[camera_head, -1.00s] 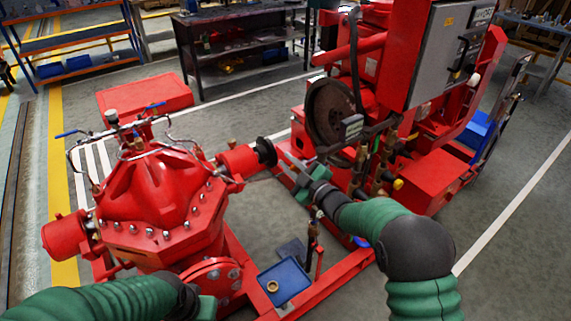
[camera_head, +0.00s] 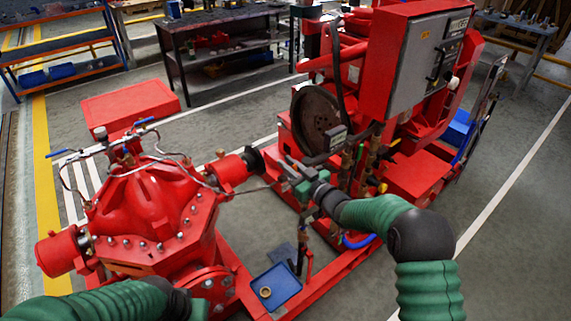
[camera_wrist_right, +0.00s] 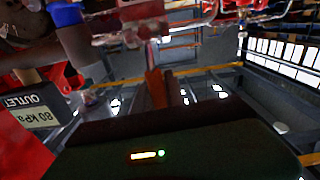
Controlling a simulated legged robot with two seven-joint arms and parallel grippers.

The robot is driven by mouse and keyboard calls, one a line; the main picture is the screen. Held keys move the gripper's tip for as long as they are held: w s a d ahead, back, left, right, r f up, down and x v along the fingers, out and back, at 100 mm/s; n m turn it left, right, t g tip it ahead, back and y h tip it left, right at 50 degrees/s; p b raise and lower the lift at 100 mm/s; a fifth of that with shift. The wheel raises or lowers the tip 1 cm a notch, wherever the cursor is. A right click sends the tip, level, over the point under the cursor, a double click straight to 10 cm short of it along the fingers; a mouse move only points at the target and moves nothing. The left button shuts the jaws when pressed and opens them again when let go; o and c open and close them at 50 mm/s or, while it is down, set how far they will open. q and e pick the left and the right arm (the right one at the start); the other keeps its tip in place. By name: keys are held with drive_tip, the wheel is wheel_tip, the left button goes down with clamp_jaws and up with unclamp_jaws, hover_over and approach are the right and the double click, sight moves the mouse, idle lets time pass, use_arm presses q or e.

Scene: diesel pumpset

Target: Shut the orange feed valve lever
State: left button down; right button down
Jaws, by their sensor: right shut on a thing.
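The orange feed valve lever (camera_wrist_right: 155,88) shows in the right wrist view as a narrow upright orange strip just beyond my gripper body. In the head view I cannot make the lever out; my right gripper (camera_head: 291,165) covers that spot. The gripper is at the pipework between the red pump and the engine, and it is shut on the lever. My left gripper (camera_head: 197,306) is at the bottom edge of the head view, in front of the red pump; its fingers are hidden.
The red pump (camera_head: 150,205) stands left and the red engine with its grey control box (camera_head: 425,65) stands right. A gauge box marked OUTLET (camera_wrist_right: 33,110) is close to my right gripper. A blue tray (camera_head: 284,279) lies low between the frame rails.

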drive_tip(key=shift+d+f, duration=0.1)
drive_tip(key=shift+f, duration=0.3)
drive_tip(key=c, duration=1.7)
unclamp_jaws()
drive_tip(key=o, duration=0.3)
drive_tip(key=shift+r, duration=0.1)
drive_tip(key=shift+d+r, duration=0.1)
drive_tip(key=v, duration=1.6)
drive_tip(key=shift+s+d, duration=0.25)
drive_tip(key=shift+s, duration=0.1)
